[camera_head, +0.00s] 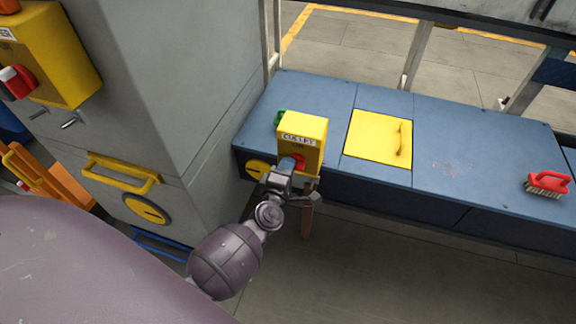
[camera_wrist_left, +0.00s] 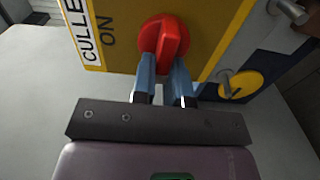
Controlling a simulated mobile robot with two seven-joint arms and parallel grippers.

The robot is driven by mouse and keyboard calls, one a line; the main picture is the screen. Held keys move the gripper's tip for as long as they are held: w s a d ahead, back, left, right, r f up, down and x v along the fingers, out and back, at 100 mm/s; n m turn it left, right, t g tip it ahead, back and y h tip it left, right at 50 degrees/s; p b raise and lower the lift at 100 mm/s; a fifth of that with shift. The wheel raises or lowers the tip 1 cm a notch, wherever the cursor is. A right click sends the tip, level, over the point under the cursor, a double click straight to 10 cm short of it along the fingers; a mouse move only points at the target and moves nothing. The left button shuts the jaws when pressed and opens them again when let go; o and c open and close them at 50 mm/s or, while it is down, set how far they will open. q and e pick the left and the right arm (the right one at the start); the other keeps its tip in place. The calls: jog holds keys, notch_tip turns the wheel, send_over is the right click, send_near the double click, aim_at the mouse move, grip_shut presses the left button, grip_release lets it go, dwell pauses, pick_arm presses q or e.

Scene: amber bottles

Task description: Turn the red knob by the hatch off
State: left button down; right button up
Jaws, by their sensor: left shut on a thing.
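The red knob (camera_wrist_left: 165,40) sits on the face of a yellow switch box (camera_head: 303,131), with "ON" lettered beside it in the left wrist view. The box stands on the blue bench, left of the yellow hatch (camera_head: 379,137). In the head view the knob (camera_head: 298,161) is partly hidden by my left gripper (camera_head: 285,166). My left gripper also shows in the left wrist view (camera_wrist_left: 166,72), its blue fingertips shut on the knob's raised grip. The box's label is partly cut off. My right gripper is not in view.
A grey cabinet with a yellow handle (camera_head: 122,173) stands left of the bench. Another yellow box with a red knob (camera_head: 17,82) is at the upper left. A red brush (camera_head: 547,184) lies at the bench's right; the bench top (camera_head: 462,150) between is clear.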

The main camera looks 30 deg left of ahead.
pick_arm(q)
jog(key=shift+f+n, duration=0.15)
jog(key=shift+n, duration=0.15)
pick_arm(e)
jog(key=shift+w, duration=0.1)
pick_arm(q)
jog(key=c, duration=1.1)
grip_release()
jog(key=shift+c, duration=0.2)
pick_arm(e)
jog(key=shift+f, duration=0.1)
pick_arm(q)
jog(key=v, duration=1.1)
jog(key=shift+p, duration=0.45)
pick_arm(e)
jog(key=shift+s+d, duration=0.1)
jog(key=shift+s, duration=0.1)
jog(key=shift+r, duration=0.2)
